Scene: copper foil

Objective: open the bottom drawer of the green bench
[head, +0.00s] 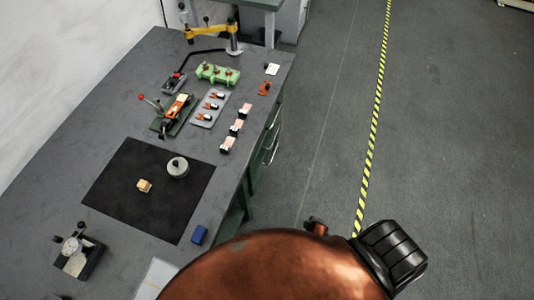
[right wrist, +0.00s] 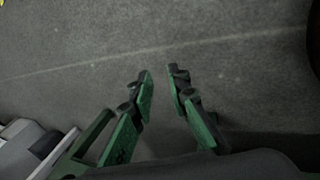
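The green bench shows in the head view with a grey top (head: 75,120) and a narrow strip of its green drawer side (head: 257,165) facing right. Pale handles (head: 271,152) show on that side, seen steeply from above. I cannot tell which drawer is the bottom one, and the lower fronts are mostly hidden. My right gripper (right wrist: 160,76) shows in the right wrist view with its two green and black fingers apart and nothing between them. Grey floor lies beyond its fingertips. No drawer handle is clear in that view. My left gripper is not in view.
Open grey floor (head: 450,150) lies right of the bench, crossed by a yellow-black stripe (head: 374,120).

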